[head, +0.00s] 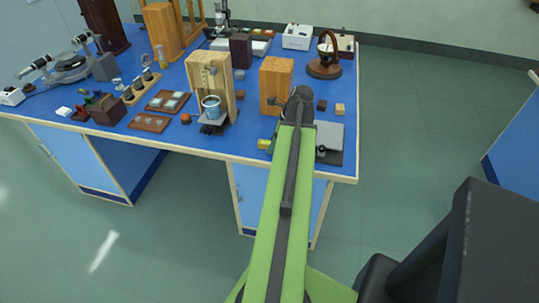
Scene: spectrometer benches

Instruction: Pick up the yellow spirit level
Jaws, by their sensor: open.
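A small yellow block, which looks like the yellow spirit level (264,144), lies on the blue bench top near its front edge. It is just left of my green arm, and its right end is close to or partly behind the arm. My gripper (299,103) is at the dark far end of the arm, over the bench beside the wooden block. It is farther back than the yellow piece and apart from it. The jaws are open; their tips are too small and hidden to make out clearly.
A wooden block (276,84) stands left of my gripper. A wooden stand (207,75) with a metal cup is farther left. A grey flat plate (330,136) lies right of the arm. The blue bench (345,100) has some bare room at its right edge.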

